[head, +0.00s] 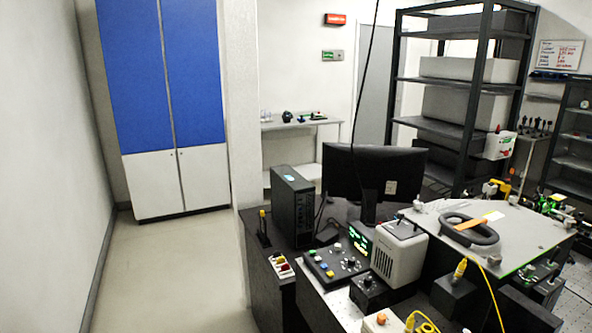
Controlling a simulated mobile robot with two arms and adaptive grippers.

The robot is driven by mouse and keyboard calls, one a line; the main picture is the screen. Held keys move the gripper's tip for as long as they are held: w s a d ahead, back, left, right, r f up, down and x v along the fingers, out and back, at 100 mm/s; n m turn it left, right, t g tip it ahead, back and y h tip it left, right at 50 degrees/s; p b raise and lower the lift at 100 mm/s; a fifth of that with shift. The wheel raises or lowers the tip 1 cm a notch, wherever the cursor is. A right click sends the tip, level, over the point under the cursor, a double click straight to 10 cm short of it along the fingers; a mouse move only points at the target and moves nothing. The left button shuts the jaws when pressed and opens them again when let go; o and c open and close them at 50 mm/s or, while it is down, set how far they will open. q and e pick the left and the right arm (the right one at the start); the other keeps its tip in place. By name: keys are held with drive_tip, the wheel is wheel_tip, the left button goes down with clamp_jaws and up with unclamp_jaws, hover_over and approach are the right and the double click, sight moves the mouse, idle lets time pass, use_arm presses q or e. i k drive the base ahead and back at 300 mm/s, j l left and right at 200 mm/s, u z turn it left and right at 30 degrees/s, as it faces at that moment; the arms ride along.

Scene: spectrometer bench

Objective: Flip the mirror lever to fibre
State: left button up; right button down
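I cannot make out a mirror lever marked fibre in the head view. A black box with a yellow fitting (460,269) and a yellow cable stands at the front of the bench. A small black box with a knob (369,292) stands left of it. A grey instrument with a vented front (400,252) is behind these boxes. A large grey-topped housing (520,228) with a black ring-shaped handle (470,229) and an orange strip lies to the right. Neither of my grippers is in view.
A black control panel with coloured buttons (332,264), a computer tower (292,207) and a monitor (373,173) crowd the bench's left part. Yellow cable loops at the front edge. A tall shelf rack (466,132) stands behind. The floor (177,275) at left is clear.

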sight(557, 249)
drive_tip(key=z, duration=1.5)
drive_tip(key=i+u, duration=0.35)
drive_tip(key=i, duration=0.15)
drive_tip(key=k+l+z, duration=0.1)
drive_tip(key=k+z, duration=0.25)
drive_tip(key=k+l+z, duration=0.15)
drive_tip(key=k+z, duration=0.2)
drive_tip(key=i+j+u, duration=0.2)
drive_tip(key=i+u, duration=0.15)
drive_tip(key=i+j+u, duration=0.15)
drive_tip(key=i+u, duration=0.2)
